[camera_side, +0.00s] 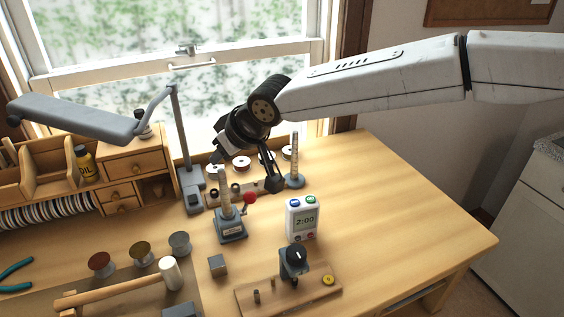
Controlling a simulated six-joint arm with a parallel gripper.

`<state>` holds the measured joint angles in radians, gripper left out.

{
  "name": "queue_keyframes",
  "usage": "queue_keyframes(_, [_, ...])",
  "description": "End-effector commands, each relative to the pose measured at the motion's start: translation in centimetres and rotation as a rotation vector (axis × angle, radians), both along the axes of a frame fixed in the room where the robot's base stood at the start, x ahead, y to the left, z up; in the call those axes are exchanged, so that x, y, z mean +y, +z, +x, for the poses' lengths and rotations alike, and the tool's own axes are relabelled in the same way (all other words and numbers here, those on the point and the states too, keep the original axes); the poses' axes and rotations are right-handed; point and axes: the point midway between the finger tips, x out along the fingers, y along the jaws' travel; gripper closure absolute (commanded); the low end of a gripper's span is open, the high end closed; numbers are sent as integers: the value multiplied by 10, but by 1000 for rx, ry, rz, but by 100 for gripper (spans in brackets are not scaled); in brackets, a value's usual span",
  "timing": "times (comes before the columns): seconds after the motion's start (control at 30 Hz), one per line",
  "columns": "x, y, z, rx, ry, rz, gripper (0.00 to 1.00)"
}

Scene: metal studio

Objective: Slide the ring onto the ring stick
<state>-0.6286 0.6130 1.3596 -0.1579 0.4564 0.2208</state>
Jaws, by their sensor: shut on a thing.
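My gripper (272,184) hangs over the back of the bench, pointing down, its dark fingers just left of a tapered upright stick. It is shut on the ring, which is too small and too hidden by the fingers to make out. The tapered stick (295,158) stands upright on a round grey base, and no ring shows on it. A second tapered stick (225,187) rises from a grey block with a red-knobbed lever, left of and nearer than my gripper. I cannot tell how far my fingertips are from either stick.
A lamp post (181,140) rises at the left. A hammer (125,286) and a wooden board fixture (288,292) lie in front. The bench's right side is clear.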

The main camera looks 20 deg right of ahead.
Motion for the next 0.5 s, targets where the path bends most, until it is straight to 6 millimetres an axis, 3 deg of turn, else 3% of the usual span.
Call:
queue_keyframes(0.27, [-24, 3, 16, 7, -11, -6, 100])
queue_keyframes(0.5, [-78, 10, 46, 19, -21, -16, 100])
